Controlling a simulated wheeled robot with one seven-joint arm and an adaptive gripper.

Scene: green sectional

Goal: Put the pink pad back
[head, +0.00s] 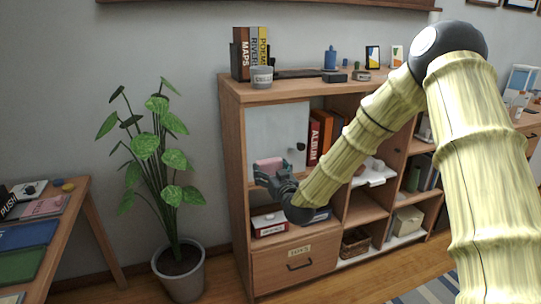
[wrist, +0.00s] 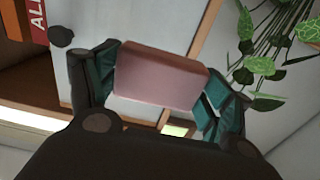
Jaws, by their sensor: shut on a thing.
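The pink pad (wrist: 160,75) is a small pink block between the two fingers of my gripper (wrist: 158,88) in the wrist view. My gripper is shut on it, with a finger at each end. In the head view my gripper (head: 274,170) holds the pink pad (head: 269,163) in front of the upper left part of the wooden shelf unit (head: 236,150). Behind it is a pale grey panel (head: 275,132) with a dark round knob. I cannot tell whether the pad touches the panel.
A potted plant (head: 181,266) stands left of the shelf unit. Red and orange albums (head: 315,138) stand right of the panel. A labelled drawer (head: 295,265) is below. A desk (head: 82,210) with books is at far left. Books and a grey pot (head: 262,78) stand on top.

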